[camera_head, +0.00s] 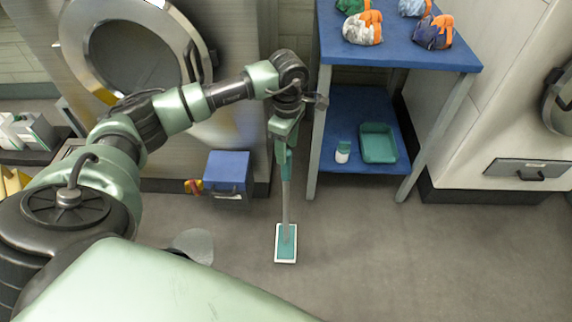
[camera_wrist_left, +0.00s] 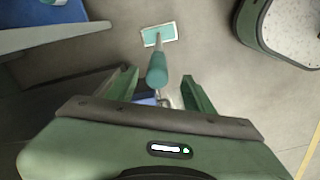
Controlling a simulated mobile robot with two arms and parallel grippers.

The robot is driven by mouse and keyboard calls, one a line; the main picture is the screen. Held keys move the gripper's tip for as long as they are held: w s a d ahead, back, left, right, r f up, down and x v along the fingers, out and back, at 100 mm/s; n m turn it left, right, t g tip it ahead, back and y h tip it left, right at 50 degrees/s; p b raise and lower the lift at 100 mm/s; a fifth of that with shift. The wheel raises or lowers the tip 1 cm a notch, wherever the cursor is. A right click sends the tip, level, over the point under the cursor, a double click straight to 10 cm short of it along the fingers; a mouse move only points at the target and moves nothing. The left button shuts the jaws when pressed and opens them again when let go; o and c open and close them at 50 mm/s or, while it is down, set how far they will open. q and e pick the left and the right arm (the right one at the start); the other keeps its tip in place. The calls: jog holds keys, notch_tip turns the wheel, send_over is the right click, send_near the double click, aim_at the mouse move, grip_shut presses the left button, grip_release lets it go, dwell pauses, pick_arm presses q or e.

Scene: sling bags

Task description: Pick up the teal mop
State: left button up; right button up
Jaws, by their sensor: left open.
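The teal mop stands upright on the floor, with its flat teal and white head (camera_head: 286,243) down and its grey pole (camera_head: 286,205) rising to a teal grip. My left gripper (camera_head: 284,132) is over the top of the mop and hides part of the grip. In the left wrist view, the mop's teal handle (camera_wrist_left: 157,72) shows between the open fingers of my left gripper (camera_wrist_left: 159,78), with a gap on either side. The mop head (camera_wrist_left: 158,34) lies beyond it on the floor. My right gripper is not in view.
A blue table (camera_head: 400,47) with several wrapped bags stands right of the mop. Its lower shelf holds a teal tray (camera_head: 378,143) and a small white and teal bottle (camera_head: 342,152). A blue box (camera_head: 228,172) sits left of the mop. The floor in front is clear.

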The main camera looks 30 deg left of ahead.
pick_arm(q)
jog(key=f, duration=0.6)
jog(key=shift+w+a+b, duration=0.15)
jog(key=shift+a+b, duration=0.15)
jog(key=shift+b, duration=0.1)
grip_shut()
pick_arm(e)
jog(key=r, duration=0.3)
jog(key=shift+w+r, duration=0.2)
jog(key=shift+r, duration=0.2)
pick_arm(q)
jog(key=shift+r, duration=0.1)
